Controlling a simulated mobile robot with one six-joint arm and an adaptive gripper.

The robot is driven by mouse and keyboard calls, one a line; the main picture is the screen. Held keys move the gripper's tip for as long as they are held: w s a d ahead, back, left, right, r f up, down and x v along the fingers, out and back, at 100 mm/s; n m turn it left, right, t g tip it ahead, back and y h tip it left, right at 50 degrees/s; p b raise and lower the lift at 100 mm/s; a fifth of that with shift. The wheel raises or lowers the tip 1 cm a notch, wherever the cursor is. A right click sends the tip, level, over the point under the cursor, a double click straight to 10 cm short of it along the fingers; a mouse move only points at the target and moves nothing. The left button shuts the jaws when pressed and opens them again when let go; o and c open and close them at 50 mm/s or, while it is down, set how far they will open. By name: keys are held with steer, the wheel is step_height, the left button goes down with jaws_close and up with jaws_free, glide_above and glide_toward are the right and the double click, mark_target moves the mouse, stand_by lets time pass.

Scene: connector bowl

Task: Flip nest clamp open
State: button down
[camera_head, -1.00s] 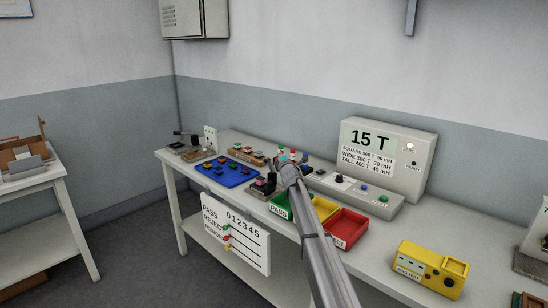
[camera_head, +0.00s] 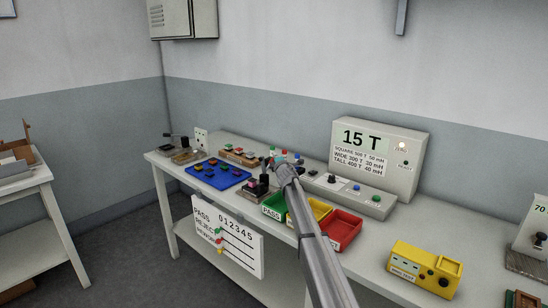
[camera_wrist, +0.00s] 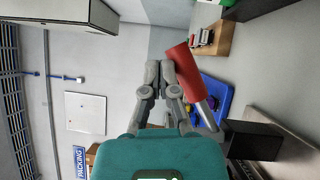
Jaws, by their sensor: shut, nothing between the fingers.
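The nest clamp shows in the wrist view as a red cylindrical grip (camera_wrist: 183,60) on a grey lever (camera_wrist: 208,115), slanting past a black block (camera_wrist: 255,140). In the head view the small nest (camera_head: 256,192) with a black upright part stands at the bench's front edge, right of the blue tray. My gripper (camera_wrist: 160,74) is shut and empty, its fingertips together just beside the red grip. I cannot tell whether they touch it. In the head view my gripper (camera_head: 273,162) is above and behind the nest, and my arm hides part of that area.
The blue tray (camera_head: 204,180) holds several small parts. Green (camera_head: 273,206), yellow (camera_head: 318,207) and red (camera_head: 345,226) bins stand right of the nest. A grey control box (camera_head: 375,201) and the 15 T display (camera_head: 412,178) are behind. A yellow tester (camera_head: 425,262) sits farther right.

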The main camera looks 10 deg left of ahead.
steer(key=shift+s+a+r, duration=0.1)
steer(key=shift+a, duration=0.05)
stand_by(0.3)
steer(key=s+d+r+p, duration=0.4)
steer(key=s+r+p, duration=0.3)
steer(key=s+p, duration=0.1)
steer(key=shift+s+d+r, duration=0.35)
steer(key=shift+s, duration=0.35)
